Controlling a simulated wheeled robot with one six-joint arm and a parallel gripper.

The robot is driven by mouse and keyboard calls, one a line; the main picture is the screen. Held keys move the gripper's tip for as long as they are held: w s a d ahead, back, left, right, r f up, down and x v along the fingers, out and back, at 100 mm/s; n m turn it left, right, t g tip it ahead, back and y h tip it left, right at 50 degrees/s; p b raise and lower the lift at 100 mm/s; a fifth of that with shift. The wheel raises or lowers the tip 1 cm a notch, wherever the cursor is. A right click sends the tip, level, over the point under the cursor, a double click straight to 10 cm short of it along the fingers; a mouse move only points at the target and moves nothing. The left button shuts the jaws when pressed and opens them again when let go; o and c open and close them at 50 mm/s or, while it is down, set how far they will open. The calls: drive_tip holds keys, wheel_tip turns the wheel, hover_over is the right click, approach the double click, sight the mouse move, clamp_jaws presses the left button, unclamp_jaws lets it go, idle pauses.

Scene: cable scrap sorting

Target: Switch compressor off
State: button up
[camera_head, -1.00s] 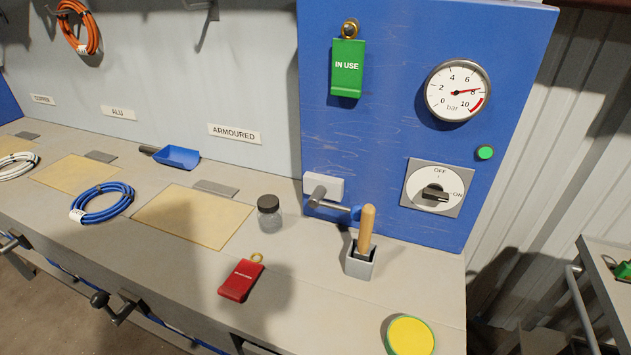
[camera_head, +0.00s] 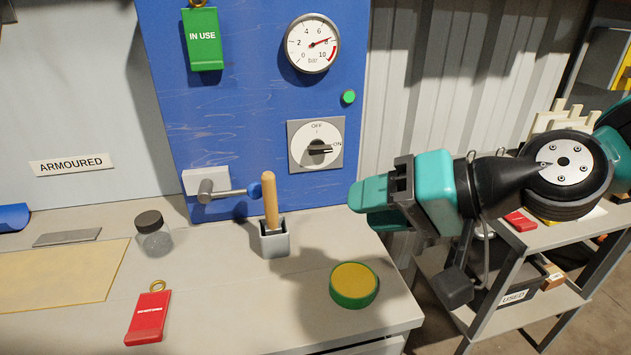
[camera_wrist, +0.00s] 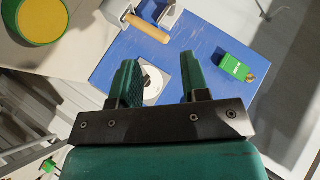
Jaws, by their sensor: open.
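The compressor switch (camera_head: 317,148) is a rotary knob on a pale plate on the blue panel (camera_head: 215,130). Its dark handle points right, at ON. A gauge (camera_head: 312,44) above it reads near 8 bar, and a green lamp (camera_head: 348,97) sits between them. My gripper (camera_head: 358,196) is in front of and to the right of the switch, apart from it, its jaws open and empty. In the wrist view the switch (camera_wrist: 153,88) shows partly between the open fingers (camera_wrist: 160,85), with the left finger covering part of it.
A wooden-handled tool (camera_head: 269,200) stands in a grey holder below the switch. A valve lever (camera_head: 220,194) juts from the panel. A yellow-green round pad (camera_head: 354,285), a jar (camera_head: 153,235) and a red tag (camera_head: 148,315) are on the bench. A green IN USE tag (camera_head: 202,38) hangs on the panel.

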drive_tip(key=w+f+m+t+y+b, duration=0.1)
drive_tip(key=w+f+m+t+b, duration=0.35)
drive_tip(key=w+m, duration=0.2)
drive_tip(key=m+t+h, duration=0.2)
drive_tip(key=m+t, duration=0.3)
approach(322, 151)
drive_tip(key=shift+y, duration=0.3)
drive_tip(key=p+x, duration=0.8)
drive_tip(key=p, duration=0.1)
drive_tip(key=shift+w+a+f, duration=0.1)
drive_tip(key=shift+w, duration=0.1)
drive_tip(key=shift+w+a+f+p, duration=0.1)
drive_tip(key=shift+w+a+p, duration=0.2)
drive_tip(key=shift+w, duration=0.2)
clamp_jaws()
